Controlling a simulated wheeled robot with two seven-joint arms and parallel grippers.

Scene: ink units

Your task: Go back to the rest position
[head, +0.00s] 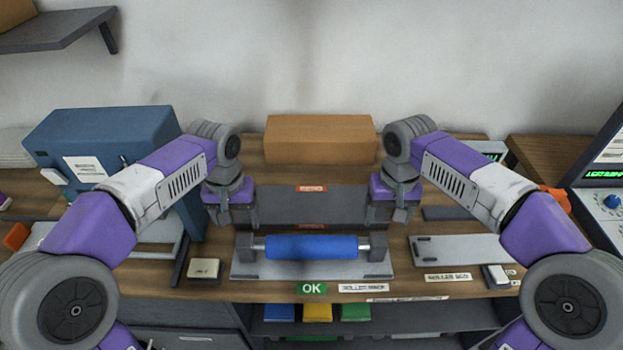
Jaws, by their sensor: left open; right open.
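My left gripper (231,215) is open and empty. It points down over the bench, left of a blue roller. My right gripper (391,214) is open and empty. It points down over the bench, behind and right of the roller. The blue roller (311,247) lies level across two grey end blocks on a light grey plate (300,271). Both grippers look apart from the roller. Both arms are bent inward in a near mirror pose.
A wooden bench (215,271) carries a blue cabinet (100,140) at left, a cardboard box (320,139) at the back and a dark grey block (310,207) between the grippers. A green OK label (311,288) is on the front edge. A wall shelf (55,30) is at upper left.

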